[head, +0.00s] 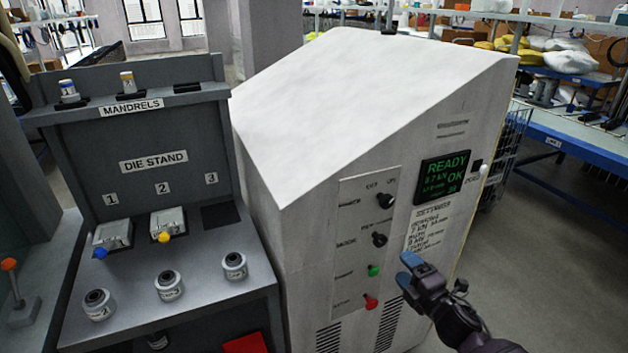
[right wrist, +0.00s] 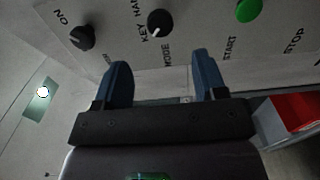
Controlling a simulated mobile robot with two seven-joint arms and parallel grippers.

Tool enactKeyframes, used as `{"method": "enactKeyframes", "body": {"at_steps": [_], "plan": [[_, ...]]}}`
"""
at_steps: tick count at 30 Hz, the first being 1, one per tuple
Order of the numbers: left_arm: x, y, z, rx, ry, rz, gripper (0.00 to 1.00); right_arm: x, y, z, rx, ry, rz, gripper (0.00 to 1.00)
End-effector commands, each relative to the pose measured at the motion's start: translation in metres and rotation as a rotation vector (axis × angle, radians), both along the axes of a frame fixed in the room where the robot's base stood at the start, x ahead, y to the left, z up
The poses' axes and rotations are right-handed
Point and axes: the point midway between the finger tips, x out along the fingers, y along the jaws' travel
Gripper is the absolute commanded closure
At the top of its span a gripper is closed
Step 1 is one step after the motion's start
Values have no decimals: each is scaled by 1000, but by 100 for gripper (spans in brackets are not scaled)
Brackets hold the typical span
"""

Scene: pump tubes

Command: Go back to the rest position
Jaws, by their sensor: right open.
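My right gripper (head: 408,271) is in front of the white machine cabinet (head: 345,95), to the right of its control panel (head: 357,205). Its blue fingers are apart with nothing between them, which also shows in the right wrist view (right wrist: 163,85). The panel has two black knobs (head: 384,200), a green button (head: 374,270) and a red button (head: 371,302). In the right wrist view the mode knob (right wrist: 160,22) and green start button (right wrist: 249,9) lie beyond the fingertips. My left gripper is not in view.
At left stands a grey die stand (head: 150,135) with dies in slots 1 and 2, and several white cylinders (head: 170,285) in front. A red object (head: 245,344) is below. Open floor (head: 545,260) lies at right.

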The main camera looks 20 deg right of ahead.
Motion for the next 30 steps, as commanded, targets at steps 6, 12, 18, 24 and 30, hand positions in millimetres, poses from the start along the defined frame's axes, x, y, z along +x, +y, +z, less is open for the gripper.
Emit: {"method": "enactKeyframes", "body": {"at_steps": [6, 12, 18, 24, 30], "plan": [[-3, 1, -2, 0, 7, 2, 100, 0, -3, -2, 74, 18, -20, 35], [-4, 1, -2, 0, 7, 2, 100, -1, 1, -1, 413, 74, -99, 35], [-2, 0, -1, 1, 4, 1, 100, -40, 34, -34, 879, 211, -210, 35], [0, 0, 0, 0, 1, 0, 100, -106, 80, -76, 1273, 375, -345, 35], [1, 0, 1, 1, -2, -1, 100, -168, 112, -103, 1429, 467, -439, 35]]}}
